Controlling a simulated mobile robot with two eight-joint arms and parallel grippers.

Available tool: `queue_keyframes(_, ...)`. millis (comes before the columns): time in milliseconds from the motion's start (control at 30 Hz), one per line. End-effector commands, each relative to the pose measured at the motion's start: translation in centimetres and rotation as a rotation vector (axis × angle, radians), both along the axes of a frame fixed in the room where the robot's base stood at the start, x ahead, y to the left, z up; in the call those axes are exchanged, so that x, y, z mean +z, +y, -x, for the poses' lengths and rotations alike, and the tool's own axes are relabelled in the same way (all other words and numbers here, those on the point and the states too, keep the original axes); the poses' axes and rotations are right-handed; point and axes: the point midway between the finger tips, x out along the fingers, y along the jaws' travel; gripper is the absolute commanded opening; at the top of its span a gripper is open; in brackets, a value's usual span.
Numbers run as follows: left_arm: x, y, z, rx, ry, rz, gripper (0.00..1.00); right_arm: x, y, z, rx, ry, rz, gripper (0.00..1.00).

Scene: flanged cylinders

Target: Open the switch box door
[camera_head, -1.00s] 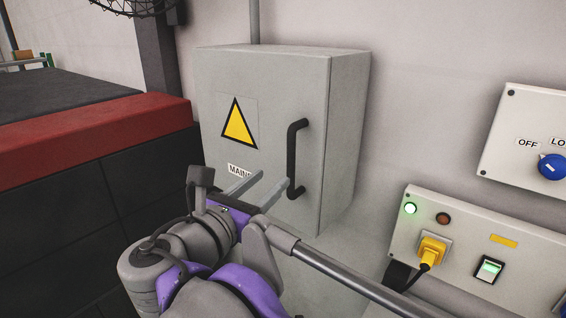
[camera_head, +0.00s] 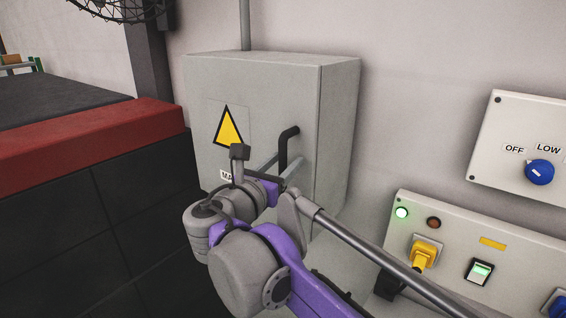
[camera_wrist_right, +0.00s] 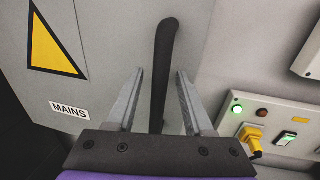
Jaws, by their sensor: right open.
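The grey switch box (camera_head: 340,130) is fixed to the wall, and its door (camera_head: 270,95) is shut. The door bears a yellow warning triangle (camera_head: 229,128) and a "MAINS" label (camera_wrist_right: 69,110). A black bar handle (camera_head: 287,146) stands upright on the door's right side; its lower part is hidden behind my gripper in the head view. My right gripper (camera_head: 280,166) is open at the handle. In the right wrist view the handle (camera_wrist_right: 163,70) runs between the two fingers of the gripper (camera_wrist_right: 158,73), with a gap on each side. My left gripper is not in view.
A control panel (camera_head: 460,235) with lamps, a yellow plug (camera_head: 424,252) and a green-lit switch is on the wall to the right. Above it is a panel with a blue knob (camera_head: 540,172). A red-edged dark bench (camera_head: 90,138) stands at left.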

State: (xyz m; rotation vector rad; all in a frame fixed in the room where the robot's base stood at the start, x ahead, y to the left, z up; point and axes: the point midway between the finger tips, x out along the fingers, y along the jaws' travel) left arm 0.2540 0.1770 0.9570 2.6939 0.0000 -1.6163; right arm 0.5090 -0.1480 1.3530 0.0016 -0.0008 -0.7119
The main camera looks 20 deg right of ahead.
Motion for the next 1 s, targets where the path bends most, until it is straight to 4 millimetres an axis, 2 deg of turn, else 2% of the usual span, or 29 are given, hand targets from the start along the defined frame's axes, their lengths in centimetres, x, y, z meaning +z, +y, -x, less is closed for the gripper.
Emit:
queue_keyframes(100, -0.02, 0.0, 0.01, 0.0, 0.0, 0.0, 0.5, -0.02, 0.03, 0.02, 0.0, 0.0, 0.0, 0.5)
queue_keyframes(300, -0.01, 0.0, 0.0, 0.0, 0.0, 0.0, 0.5, -0.01, 0.03, 0.02, 0.0, 0.0, 0.0, 0.14)
queue_keyframes(400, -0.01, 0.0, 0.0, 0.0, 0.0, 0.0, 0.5, -0.01, 0.04, 0.03, 0.0, 0.0, 0.0, 0.0)
queue_keyframes(1000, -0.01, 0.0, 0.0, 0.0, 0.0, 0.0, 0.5, 0.0, 0.04, 0.03, 0.0, 0.0, 0.0, 0.0)
